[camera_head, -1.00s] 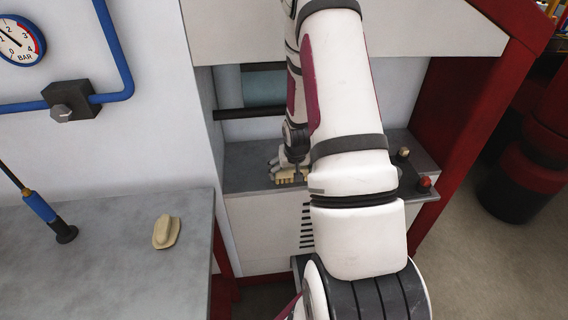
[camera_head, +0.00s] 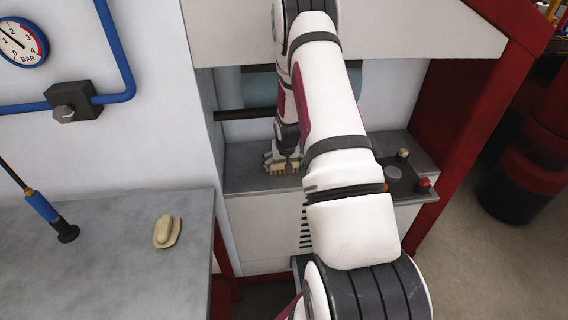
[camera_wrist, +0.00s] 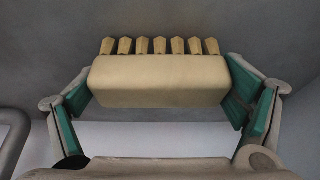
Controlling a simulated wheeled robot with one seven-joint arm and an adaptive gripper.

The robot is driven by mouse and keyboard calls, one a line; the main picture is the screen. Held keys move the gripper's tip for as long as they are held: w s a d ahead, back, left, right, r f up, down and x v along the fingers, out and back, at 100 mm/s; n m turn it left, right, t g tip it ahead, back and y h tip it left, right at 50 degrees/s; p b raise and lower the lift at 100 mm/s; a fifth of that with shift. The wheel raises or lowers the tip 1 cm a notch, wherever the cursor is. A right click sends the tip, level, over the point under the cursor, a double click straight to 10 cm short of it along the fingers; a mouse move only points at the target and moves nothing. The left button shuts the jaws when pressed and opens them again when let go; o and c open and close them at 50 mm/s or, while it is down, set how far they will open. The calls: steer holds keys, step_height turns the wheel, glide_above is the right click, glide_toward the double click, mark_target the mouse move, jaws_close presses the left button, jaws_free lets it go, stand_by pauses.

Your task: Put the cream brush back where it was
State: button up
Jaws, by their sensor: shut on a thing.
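The cream brush (camera_wrist: 158,80) fills the middle of the wrist view, a block with a row of several tufts along its far edge. My gripper (camera_wrist: 165,100) is shut on it, with a green pad against each end. In the head view the brush (camera_head: 276,170) is small and partly hidden by my gripper (camera_head: 283,161). There it is over the grey ledge (camera_head: 243,174) inside the press. I cannot tell whether the brush touches the ledge.
A cream piece with a raised grip (camera_head: 166,232) lies on the grey bench (camera_head: 110,265) at left, near a blue-handled tool (camera_head: 47,212). A control panel with buttons (camera_head: 412,178) is at the ledge's right end. A dark bar (camera_head: 240,114) crosses behind my gripper.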

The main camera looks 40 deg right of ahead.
steer(key=shift+f, duration=0.15)
steer(key=o, duration=0.7)
steer(key=shift+o, duration=0.2)
